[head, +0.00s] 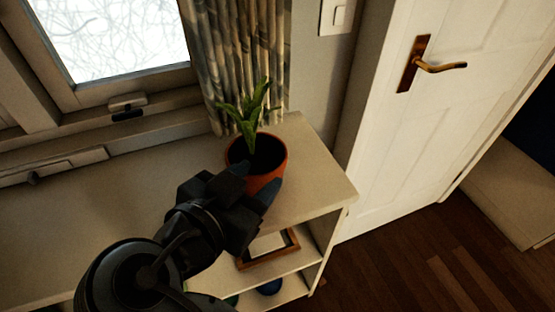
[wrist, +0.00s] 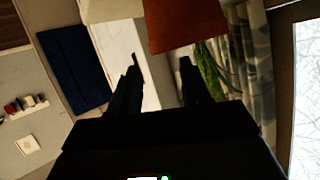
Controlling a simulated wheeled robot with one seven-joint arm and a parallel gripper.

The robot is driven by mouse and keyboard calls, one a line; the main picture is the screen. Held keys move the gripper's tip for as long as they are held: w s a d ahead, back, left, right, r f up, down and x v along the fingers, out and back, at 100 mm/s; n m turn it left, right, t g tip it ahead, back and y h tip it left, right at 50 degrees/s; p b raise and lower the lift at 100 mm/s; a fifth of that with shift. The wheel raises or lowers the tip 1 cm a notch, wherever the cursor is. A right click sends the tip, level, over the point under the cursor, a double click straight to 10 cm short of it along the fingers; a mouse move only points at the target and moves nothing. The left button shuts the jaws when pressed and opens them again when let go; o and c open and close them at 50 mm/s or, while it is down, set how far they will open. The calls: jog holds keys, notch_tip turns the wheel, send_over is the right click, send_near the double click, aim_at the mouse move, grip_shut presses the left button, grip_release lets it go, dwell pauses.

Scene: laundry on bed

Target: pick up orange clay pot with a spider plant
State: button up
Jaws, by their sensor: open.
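The orange clay pot (head: 268,180) with a green spider plant (head: 246,108) stands upright on the shelf top, near its right end. My gripper (head: 256,181) is open at the near side of the pot, and its fingers overlap the pot's lower front in the head view. In the wrist view the pot (wrist: 185,24) shows at the top, just beyond the open fingers (wrist: 160,64), and nothing shows between them. The leaves (wrist: 213,72) hang beside the right finger there. Whether a finger touches the pot I cannot tell.
A curtain (head: 245,55) hangs close behind the plant. A window (head: 115,38) is at the left and a white door (head: 400,150) at the right. The shelf top left of the pot is clear.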

aim_at(283, 156)
jog(key=shift+w+d, duration=0.2)
jog(key=p+x, duration=0.1)
jog(key=x, duration=0.6)
jog(key=shift+w+d+f, duration=0.15)
jog(key=shift+f, duration=0.05)
jog(key=shift+c, duration=0.2)
grip_shut()
dwell(1.0)
